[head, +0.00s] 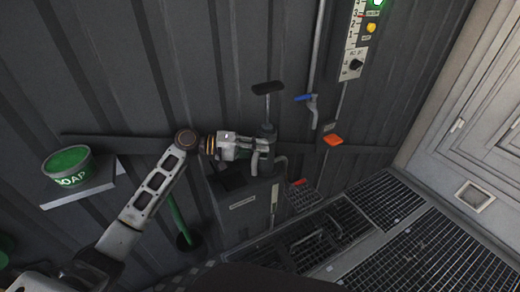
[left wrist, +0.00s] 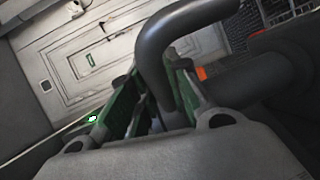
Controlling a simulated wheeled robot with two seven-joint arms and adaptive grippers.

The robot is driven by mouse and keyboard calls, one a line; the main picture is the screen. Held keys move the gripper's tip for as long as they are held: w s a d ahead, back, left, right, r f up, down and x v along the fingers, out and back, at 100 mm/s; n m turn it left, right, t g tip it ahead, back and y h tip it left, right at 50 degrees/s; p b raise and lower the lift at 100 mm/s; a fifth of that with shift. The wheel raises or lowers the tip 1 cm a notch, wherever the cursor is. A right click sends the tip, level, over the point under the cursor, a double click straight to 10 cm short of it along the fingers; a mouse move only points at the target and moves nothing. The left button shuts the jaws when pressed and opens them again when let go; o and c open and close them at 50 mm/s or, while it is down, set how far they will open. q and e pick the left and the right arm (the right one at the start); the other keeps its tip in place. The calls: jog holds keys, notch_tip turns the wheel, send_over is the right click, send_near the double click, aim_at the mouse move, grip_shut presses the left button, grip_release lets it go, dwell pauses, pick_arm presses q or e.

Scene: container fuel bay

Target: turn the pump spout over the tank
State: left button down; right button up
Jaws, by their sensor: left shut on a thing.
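The hand pump (head: 266,130) stands against the dark wall, with a T-shaped handle (head: 267,88) on top. Its grey spout (head: 281,160) bends out to the right of the pump body and down. The dark tank (head: 246,206) with a pale label is below, and a dark opening shows at its upper left. My left gripper (head: 255,150) reaches in from the left at the pump. In the left wrist view the green-padded fingers are shut on the dark curved spout (left wrist: 158,45). The fingertips are partly hidden behind the pipe. My right gripper is not in view.
A green soap tub (head: 68,166) sits on a wall shelf at left. A green-handled tool (head: 180,225) stands left of the tank. A blue-handled tap (head: 305,98), an orange part (head: 333,140) and a gauge panel (head: 354,40) are at right. Floor grating (head: 425,250) lies front right.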

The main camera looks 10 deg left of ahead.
pick_arm(q)
jog(key=shift+w+r, duration=0.1)
jog(key=shift+r, duration=0.2)
jog(key=c, duration=1.3)
grip_release()
jog(key=shift+f, duration=0.1)
jog(key=shift+c, duration=0.2)
jog(key=shift+f, duration=0.1)
